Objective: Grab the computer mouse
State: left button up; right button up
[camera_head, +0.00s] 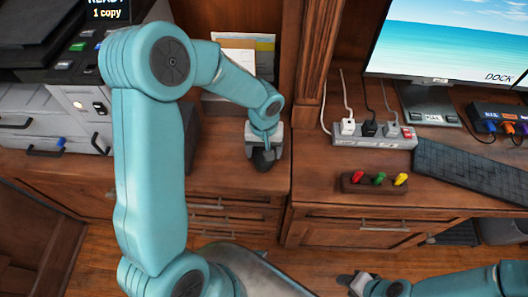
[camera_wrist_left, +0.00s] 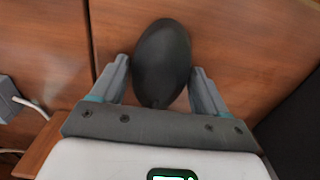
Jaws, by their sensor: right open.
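The computer mouse (camera_wrist_left: 162,62) is a dark, egg-shaped thing lying on the wooden bookcase top. In the left wrist view it sits between the two grey fingers of my left gripper (camera_wrist_left: 160,85), which is open with small gaps seen at the sides. In the head view my left gripper (camera_head: 264,148) points down over the wooden ledge left of the desk. A dark shape, likely the mouse (camera_head: 264,160), shows at its fingers. My right gripper (camera_head: 351,284) is open and empty low in the head view, away from the mouse.
A printer (camera_head: 40,50) stands at the left, and papers (camera_head: 247,55) stand behind my left gripper. On the right desk are a power strip (camera_head: 372,137), a block with coloured pegs (camera_head: 375,184), a keyboard (camera_head: 470,171) and a monitor (camera_head: 450,40). The ledge around the mouse is mostly clear.

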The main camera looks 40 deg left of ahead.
pick_arm(q)
jog(key=c, duration=0.6)
jog(key=shift+o, duration=0.2)
jog(key=shift+r, duration=0.15)
